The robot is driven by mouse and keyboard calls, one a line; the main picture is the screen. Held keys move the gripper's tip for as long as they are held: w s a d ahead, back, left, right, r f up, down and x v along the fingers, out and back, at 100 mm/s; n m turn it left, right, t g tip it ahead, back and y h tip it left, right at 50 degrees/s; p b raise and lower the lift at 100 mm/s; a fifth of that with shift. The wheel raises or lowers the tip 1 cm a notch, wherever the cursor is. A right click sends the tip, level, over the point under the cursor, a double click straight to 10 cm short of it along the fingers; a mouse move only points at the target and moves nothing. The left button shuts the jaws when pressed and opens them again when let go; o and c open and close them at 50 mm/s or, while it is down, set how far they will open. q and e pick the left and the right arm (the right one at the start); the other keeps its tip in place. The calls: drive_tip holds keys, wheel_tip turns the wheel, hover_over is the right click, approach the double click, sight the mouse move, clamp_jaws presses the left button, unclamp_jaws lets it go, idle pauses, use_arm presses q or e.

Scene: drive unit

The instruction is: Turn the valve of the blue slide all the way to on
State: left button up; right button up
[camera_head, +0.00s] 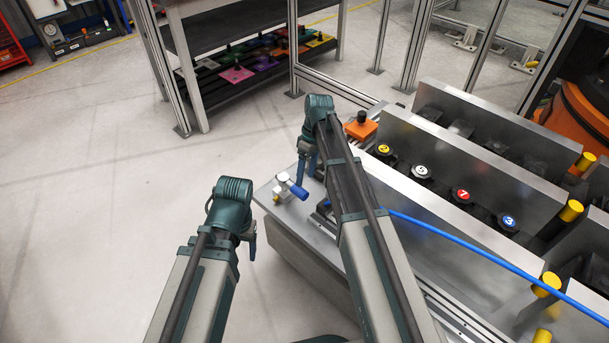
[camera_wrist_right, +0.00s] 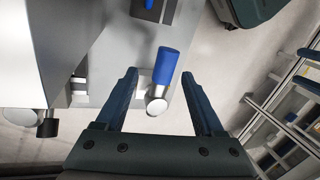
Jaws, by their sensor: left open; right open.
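The valve has a blue handle (camera_head: 297,189) and a white and silver body on the corner of the metal table. In the right wrist view the blue handle (camera_wrist_right: 168,65) lies lengthwise, slightly slanted, with its silver end (camera_wrist_right: 156,103) toward the gripper. My right gripper (camera_head: 307,168) points down close to the valve. In its wrist view its fingers (camera_wrist_right: 159,74) are open on either side of the handle, with a gap on both sides. My left gripper (camera_head: 251,244) is open and empty, hanging left of the table over the floor. The slide itself is largely hidden behind my right arm.
A blue hose (camera_head: 450,236) runs right along the machine. An orange block with a black knob (camera_head: 361,126) stands behind my right arm. The floor (camera_head: 90,210) at left is clear.

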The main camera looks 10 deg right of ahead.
drive_tip(key=p+v, duration=0.7)
drive_tip(key=v, duration=0.2)
drive_tip(key=shift+f, duration=0.1)
drive_tip(key=shift+s, duration=0.1)
